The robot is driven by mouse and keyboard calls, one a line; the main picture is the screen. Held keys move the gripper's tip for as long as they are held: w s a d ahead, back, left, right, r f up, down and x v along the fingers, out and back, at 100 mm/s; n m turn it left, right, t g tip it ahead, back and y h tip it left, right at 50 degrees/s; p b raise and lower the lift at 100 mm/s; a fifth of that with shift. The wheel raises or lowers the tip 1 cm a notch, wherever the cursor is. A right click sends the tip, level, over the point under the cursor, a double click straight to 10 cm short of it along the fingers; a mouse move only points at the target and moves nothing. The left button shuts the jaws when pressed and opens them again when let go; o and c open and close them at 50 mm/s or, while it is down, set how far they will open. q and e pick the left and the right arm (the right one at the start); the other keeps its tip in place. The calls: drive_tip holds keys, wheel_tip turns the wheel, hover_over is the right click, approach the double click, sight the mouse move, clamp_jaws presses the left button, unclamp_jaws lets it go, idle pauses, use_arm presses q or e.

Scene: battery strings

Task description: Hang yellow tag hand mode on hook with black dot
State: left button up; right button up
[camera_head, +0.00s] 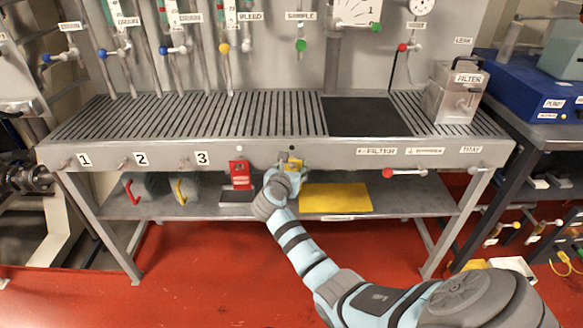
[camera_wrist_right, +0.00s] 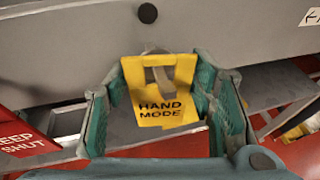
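The yellow hand mode tag (camera_wrist_right: 160,95) faces the camera in the right wrist view. Its lettering reads HAND MODE. A grey hook-like shape shows in the tag's opening; I cannot tell if the tag's weight rests on a hook. The black dot (camera_wrist_right: 147,13) is on the beam just above the tag. In the head view the tag (camera_head: 293,164) is below the black dot (camera_head: 292,147), at my right gripper (camera_head: 290,166). My left gripper is not in view.
A red tag (camera_head: 240,172) hangs below a white dot (camera_head: 239,148) to the left. A yellow sheet (camera_head: 337,197) lies on the lower shelf. A red-handled valve (camera_head: 403,172) sticks out from the beam to the right.

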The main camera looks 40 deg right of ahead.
drive_tip(key=shift+o, duration=1.3)
drive_tip(key=shift+f, duration=0.1)
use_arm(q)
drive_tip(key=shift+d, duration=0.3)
